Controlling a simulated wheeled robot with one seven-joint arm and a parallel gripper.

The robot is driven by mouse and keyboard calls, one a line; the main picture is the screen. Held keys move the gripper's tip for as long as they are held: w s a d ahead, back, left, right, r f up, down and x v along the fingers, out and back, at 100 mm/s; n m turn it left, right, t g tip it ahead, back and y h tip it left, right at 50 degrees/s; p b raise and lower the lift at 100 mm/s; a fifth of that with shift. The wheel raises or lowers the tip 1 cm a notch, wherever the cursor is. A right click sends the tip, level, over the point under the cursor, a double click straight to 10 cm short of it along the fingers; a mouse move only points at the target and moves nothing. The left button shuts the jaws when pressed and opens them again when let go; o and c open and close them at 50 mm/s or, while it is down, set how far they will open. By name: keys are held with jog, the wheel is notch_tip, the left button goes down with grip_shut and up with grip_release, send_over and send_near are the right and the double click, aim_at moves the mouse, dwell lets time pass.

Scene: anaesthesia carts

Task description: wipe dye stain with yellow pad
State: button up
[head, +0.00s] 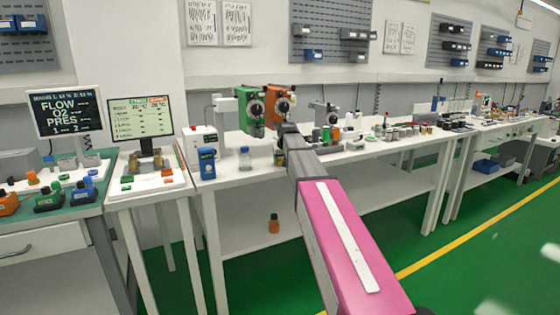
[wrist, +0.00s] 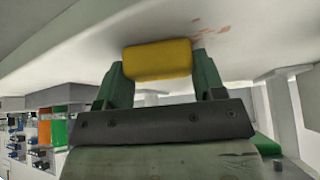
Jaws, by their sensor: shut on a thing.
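My gripper (wrist: 160,78) is shut on the yellow pad (wrist: 157,60), with one green finger on each side of it. In the wrist view the pad lies close against the white surface (wrist: 90,40); I cannot tell whether it touches. A faint reddish-brown dye stain (wrist: 213,31) shows as small patches on that surface, beside the pad to its right. Part of it may be hidden behind the pad. In the head view my arm reaches over the white bench, and the gripper, pad and stain cannot be made out there.
On the white bench (head: 228,166) stand a blue container (head: 207,163), a small blue-capped bottle (head: 245,158) and green and orange devices (head: 250,108). Several small items stand further right. An orange bottle (head: 273,223) stands on the lower shelf. Green floor (head: 450,262) is open at right.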

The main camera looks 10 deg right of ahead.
jog(key=shift+r, duration=3)
jog(key=shift+r, duration=0.15)
jog(key=shift+r, duration=1.4)
